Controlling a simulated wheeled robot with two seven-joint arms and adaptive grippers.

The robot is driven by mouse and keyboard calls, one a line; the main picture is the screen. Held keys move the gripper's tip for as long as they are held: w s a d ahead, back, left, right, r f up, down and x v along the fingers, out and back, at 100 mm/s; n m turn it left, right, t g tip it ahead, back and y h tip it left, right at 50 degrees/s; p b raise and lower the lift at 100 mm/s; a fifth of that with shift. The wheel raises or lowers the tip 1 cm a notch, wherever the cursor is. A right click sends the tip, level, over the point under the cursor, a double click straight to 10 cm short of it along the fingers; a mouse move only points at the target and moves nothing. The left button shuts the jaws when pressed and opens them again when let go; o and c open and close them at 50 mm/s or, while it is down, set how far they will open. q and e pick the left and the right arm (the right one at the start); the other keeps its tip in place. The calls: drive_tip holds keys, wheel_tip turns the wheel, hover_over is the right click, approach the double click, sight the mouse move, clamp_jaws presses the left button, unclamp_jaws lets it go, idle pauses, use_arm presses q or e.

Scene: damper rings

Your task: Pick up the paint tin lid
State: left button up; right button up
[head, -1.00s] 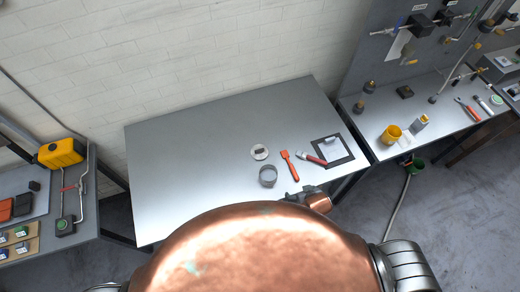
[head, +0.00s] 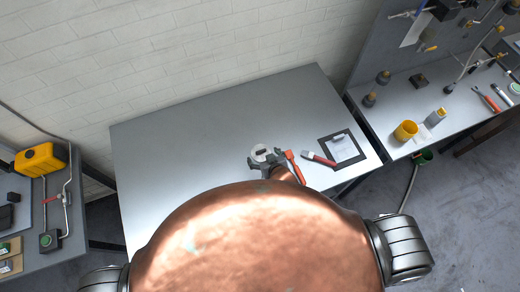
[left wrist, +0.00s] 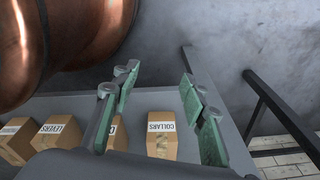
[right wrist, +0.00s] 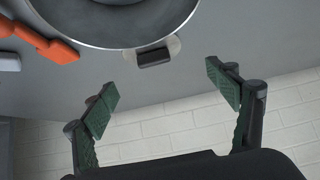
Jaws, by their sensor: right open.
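The paint tin lid (head: 260,150) is a pale disc with a dark handle, lying on the grey table. In the right wrist view its pale edge and dark handle (right wrist: 153,57) show beyond the rim of the open grey tin (right wrist: 115,42), which hides the rest. My right gripper (head: 267,161) is open and empty at the lid's near side; in its wrist view the handle lies between and beyond the spread fingertips (right wrist: 162,78). The tin is hidden in the head view. My left gripper (left wrist: 160,75) is open and empty, away from the lid.
An orange scraper (head: 294,168) lies close right of the lid, with a red-handled brush (head: 320,159) and a black-framed sheet (head: 343,149) farther right. The table's left side is clear. Several cardboard boxes (left wrist: 162,136) show below my left gripper.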

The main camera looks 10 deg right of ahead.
sight(261, 151)
drive_tip(key=x, duration=0.2)
drive_tip(key=shift+w+d+f, duration=0.15)
drive_tip(key=shift+w+f, duration=0.05)
drive_tip(key=shift+f, duration=0.05)
drive_tip(key=x, duration=0.4)
drive_tip(key=shift+d+f+p, duration=0.1)
drive_tip(key=shift+d+p, duration=0.1)
drive_tip(key=shift+p, duration=0.15)
drive_tip(key=shift+w+f, duration=0.2)
drive_tip(key=shift+f, duration=0.05)
drive_tip(key=shift+a, duration=0.1)
drive_tip(key=c, duration=0.4)
use_arm(q)
drive_tip(key=shift+s+r, duration=0.3)
drive_tip(key=shift+s, duration=0.2)
use_arm(e)
drive_tip(key=c, duration=0.6)
drive_tip(key=shift+o, duration=0.2)
drive_tip(key=shift+r, duration=0.1)
